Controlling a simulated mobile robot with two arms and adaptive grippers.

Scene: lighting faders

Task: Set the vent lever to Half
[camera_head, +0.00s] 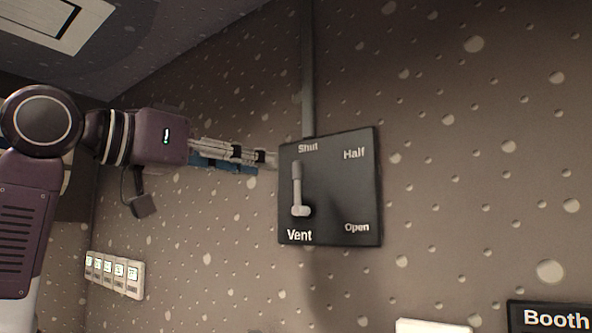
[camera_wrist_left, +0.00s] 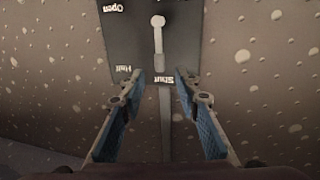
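The vent lever (camera_head: 297,185) is a light grey handle on a dark wall panel (camera_head: 340,190) lettered Vent. It stands upright from its lower pivot, pointing at Shut. Half is lettered at the panel's upper right and Open at its lower right. My left gripper (camera_head: 268,160) is at the panel's left edge, level with the lever's upper end. In the left wrist view my left gripper (camera_wrist_left: 159,84) is open and empty, its two blue-padded fingers wide apart. The lever (camera_wrist_left: 158,38) shows there beyond the fingertips, upside down and clear of both fingers. My right gripper is not in view.
A conduit (camera_head: 308,70) runs up the speckled wall from the panel's top. A white switch strip (camera_head: 115,275) is at the lower left. A Booth sign (camera_head: 550,318) and a white box edge (camera_head: 432,326) are at the lower right. The wall right of the panel is bare.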

